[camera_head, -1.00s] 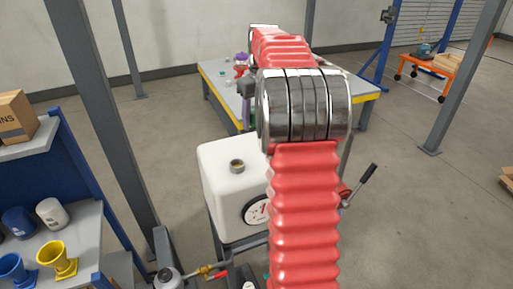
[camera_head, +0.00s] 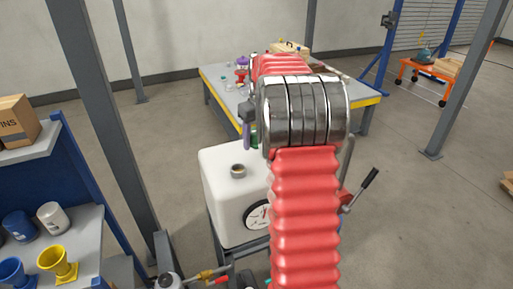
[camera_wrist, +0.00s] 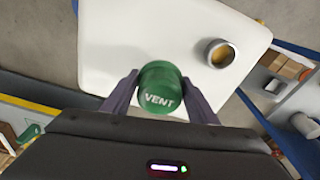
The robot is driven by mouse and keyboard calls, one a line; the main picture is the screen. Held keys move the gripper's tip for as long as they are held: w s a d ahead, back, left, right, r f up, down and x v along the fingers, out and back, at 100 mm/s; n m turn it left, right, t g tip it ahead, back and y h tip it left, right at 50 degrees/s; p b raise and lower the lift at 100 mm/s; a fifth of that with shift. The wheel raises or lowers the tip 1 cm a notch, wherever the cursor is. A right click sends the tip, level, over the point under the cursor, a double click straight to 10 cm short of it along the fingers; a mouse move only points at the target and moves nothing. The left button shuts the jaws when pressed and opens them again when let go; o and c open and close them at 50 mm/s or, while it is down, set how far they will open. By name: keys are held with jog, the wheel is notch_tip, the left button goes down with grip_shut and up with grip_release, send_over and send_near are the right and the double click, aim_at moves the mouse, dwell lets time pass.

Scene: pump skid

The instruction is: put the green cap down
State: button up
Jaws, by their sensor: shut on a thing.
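The green cap (camera_wrist: 160,90), with "VENT" on its top, is between the two purple fingers of my gripper (camera_wrist: 161,95) in the wrist view. My gripper is shut on it. Cap and fingers appear over the edge of the white tank (camera_wrist: 125,45); I cannot tell the height. In the head view a little green of the cap (camera_head: 253,138) shows beside a purple finger of my gripper (camera_head: 248,136), just behind the white tank (camera_head: 222,200). My red arm hides the rest. The tank's open filler neck (camera_wrist: 220,53) is uncovered, and it also shows in the head view (camera_head: 238,171).
A grey workbench (camera_head: 222,88) with yellow edges and small items stands behind the tank. A gauge (camera_head: 257,214) is on the tank's front, with a black-handled lever (camera_head: 369,178) to its right. Shelves with funnels (camera_head: 57,262) stand at left. A grey post (camera_head: 105,130) rises nearby.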

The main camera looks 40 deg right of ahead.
aim_at(256, 147)
jog(key=shift+f, duration=1.85)
jog(key=o, duration=1.2)
jog(key=shift+f, duration=0.1)
jog(key=r, duration=0.4)
jog(key=s+r, duration=0.1)
jog(key=r, duration=0.6)
jog(key=shift+s+a+r, duration=0.1)
jog(key=shift+s+r, duration=0.1)
jog(key=shift+r, duration=0.4)
